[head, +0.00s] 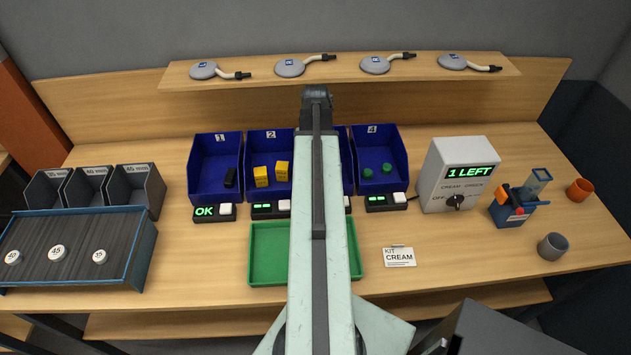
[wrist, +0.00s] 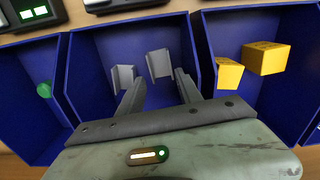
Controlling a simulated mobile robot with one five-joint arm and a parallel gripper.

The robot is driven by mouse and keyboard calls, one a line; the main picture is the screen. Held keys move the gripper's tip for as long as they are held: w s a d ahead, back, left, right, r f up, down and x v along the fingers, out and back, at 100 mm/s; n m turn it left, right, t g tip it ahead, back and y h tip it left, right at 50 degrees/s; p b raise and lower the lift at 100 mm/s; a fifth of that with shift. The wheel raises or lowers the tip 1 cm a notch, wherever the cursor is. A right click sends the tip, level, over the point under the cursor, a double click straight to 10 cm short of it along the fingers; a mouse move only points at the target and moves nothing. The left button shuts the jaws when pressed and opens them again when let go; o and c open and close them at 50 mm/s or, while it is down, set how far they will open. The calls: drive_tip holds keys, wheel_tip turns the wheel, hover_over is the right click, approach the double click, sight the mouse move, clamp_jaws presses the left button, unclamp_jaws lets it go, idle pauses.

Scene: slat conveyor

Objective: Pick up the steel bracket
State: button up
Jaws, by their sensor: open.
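Two grey steel brackets lie in the blue bin 3 (wrist: 88,50) in the wrist view. One bracket (wrist: 122,77) is at the left and the other bracket (wrist: 159,65) is to its right, a little further from me. My gripper (wrist: 159,77) is open, with its two fingers reaching into that bin. The right bracket appears between the fingertips in the picture, and the left bracket is beside the left finger. I see nothing held. I cannot tell the height of the fingertips above the brackets. In the head view my arm hides the brackets and most of their bin.
Neighbouring bins hold yellow blocks (head: 261,176) and green round parts (head: 387,167). A black part (head: 230,177) is in bin 1. A green tray (head: 268,280) lies in front, beside a "KIT CREAM" card (head: 399,257). A box reading "1 LEFT" (head: 457,194) stands right. A slat conveyor (head: 130,243) is left.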

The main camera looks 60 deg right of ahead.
wheel_tip(320, 180, down, 5)
drive_tip(key=b, duration=0.5)
drive_tip(key=shift+a+f, duration=0.1)
drive_tip(key=shift+f, duration=0.05)
drive_tip(key=shift+r, duration=0.2)
clamp_jaws()
drive_tip(key=shift+r+p, duration=0.15)
drive_tip(key=shift+p, duration=0.25)
